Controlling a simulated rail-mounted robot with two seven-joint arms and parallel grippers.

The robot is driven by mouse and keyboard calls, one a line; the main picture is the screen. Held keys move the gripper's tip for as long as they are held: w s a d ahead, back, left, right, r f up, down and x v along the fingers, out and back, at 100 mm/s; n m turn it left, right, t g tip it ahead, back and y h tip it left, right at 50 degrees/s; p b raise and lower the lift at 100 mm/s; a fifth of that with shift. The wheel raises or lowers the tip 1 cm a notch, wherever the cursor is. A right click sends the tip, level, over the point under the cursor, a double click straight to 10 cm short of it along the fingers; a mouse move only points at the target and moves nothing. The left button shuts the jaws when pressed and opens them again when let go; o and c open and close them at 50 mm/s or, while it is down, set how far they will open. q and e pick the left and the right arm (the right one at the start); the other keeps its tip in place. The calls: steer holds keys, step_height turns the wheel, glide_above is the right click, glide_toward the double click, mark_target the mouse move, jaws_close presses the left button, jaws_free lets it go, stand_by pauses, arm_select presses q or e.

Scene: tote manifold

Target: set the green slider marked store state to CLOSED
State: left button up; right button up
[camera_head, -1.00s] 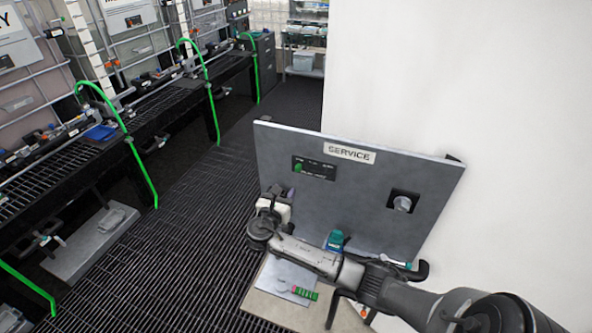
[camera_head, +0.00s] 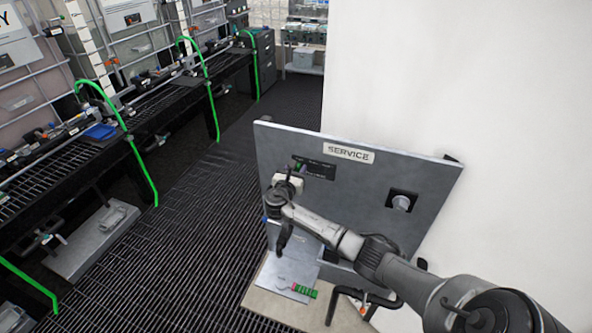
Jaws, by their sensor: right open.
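The green slider (camera_head: 298,165) sits at the left end of a black plate (camera_head: 320,171) on the grey SERVICE panel (camera_head: 350,200). Only a small part of it shows. The lettering on the plate is too small to read. My right gripper (camera_head: 294,174) is at the left end of this plate, just in front of and below the slider, and partly covers it. Its jaws are open. Whether the fingers touch the slider or stand around it, I cannot tell. My left gripper is out of view.
A round grey knob (camera_head: 401,203) is on the right of the panel. Below stands a beige surface (camera_head: 262,300) with a red and green strip (camera_head: 304,290). A white wall (camera_head: 470,100) closes off the right. Dark grated floor (camera_head: 190,240) lies open to the left.

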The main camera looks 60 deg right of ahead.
jaws_close()
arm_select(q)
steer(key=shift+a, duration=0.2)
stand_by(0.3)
